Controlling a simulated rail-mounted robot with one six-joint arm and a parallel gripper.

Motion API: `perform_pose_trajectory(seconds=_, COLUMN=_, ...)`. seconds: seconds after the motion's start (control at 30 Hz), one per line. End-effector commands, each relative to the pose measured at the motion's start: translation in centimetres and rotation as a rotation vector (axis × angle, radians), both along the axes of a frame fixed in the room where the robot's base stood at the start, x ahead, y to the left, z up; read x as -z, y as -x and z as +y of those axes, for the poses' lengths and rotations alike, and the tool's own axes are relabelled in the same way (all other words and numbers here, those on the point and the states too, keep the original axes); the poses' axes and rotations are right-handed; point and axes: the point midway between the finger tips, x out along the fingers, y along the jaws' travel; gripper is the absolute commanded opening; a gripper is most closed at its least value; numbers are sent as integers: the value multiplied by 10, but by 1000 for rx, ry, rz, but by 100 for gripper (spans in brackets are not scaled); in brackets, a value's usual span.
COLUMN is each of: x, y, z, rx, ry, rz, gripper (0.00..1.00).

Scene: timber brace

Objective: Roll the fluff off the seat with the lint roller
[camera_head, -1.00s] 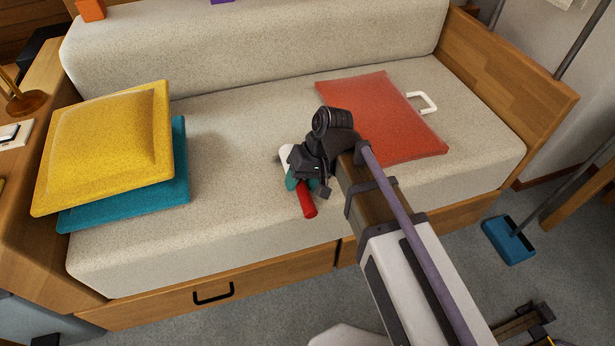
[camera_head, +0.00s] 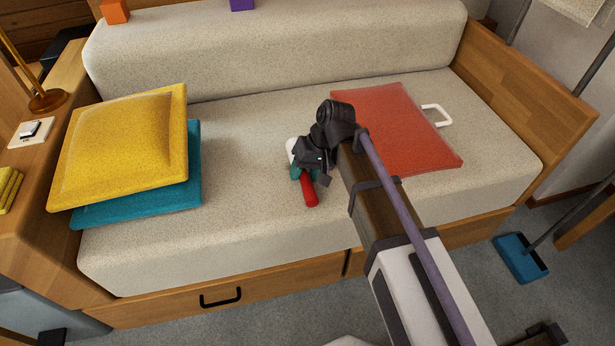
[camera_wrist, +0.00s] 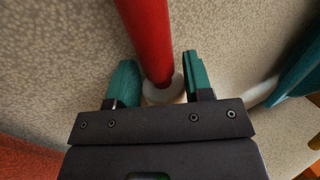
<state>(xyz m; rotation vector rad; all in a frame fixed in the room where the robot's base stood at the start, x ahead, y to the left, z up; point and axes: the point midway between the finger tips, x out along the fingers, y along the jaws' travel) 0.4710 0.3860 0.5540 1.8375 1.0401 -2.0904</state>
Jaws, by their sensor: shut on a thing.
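The lint roller has a red handle (camera_head: 309,190) and a white roller (camera_head: 291,147) that is partly hidden behind my gripper (camera_head: 304,173). My gripper is shut on the lint roller, over the middle of the pale seat (camera_head: 245,190). In the wrist view, the teal fingers of my gripper (camera_wrist: 160,78) stand on both sides of the red handle (camera_wrist: 147,35), near a white collar (camera_wrist: 163,92). I cannot tell whether the roller touches the seat. No fluff is clearly visible on the seat.
A yellow cushion (camera_head: 125,145) lies on a teal cushion (camera_head: 195,170) at the left. The backrest (camera_head: 270,50) and wooden end panel (camera_head: 525,100) bound the seat. A blue dustpan (camera_head: 520,258) is on the floor.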

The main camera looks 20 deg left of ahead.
Motion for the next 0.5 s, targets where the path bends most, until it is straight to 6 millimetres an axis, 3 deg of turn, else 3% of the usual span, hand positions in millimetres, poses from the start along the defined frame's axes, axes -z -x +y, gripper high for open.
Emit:
perform_pose_trajectory(seconds=0.2, x=-1, y=-21, z=15, rx=0, ry=0, rz=-1, gripper=17)
perform_pose_trajectory(seconds=0.5, x=-1, y=-16, z=23, rx=-1, ry=1, rz=-1, gripper=17)
